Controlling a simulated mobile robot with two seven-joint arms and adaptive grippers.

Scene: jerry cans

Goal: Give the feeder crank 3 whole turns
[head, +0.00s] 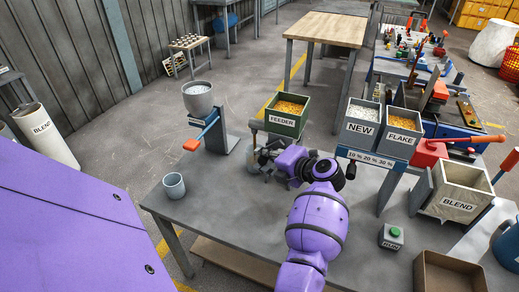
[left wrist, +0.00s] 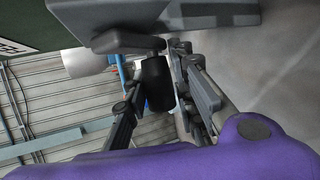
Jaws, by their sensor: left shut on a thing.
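The feeder (head: 282,121) is a green bin labelled FEEDER, filled with orange flakes, on the grey workbench. Its crank sits low at its front and is mostly hidden by my gripper in the head view. My left gripper (head: 266,160) is below and slightly left of the feeder. In the left wrist view, the dark grey crank arm (left wrist: 125,42) carries a black cylindrical handle (left wrist: 157,84). The fingers of my left gripper (left wrist: 160,100) stand on both sides of this handle and are shut on it. My right gripper is not in view.
A grey cup (head: 174,187) stands at the bench's left. A stand with a bowl and orange-ended lever (head: 198,142) is left of the feeder. NEW (head: 360,128) and FLAKE (head: 401,137) bins, a BLEND bin (head: 455,210) and a RUN button (head: 391,243) are to the right.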

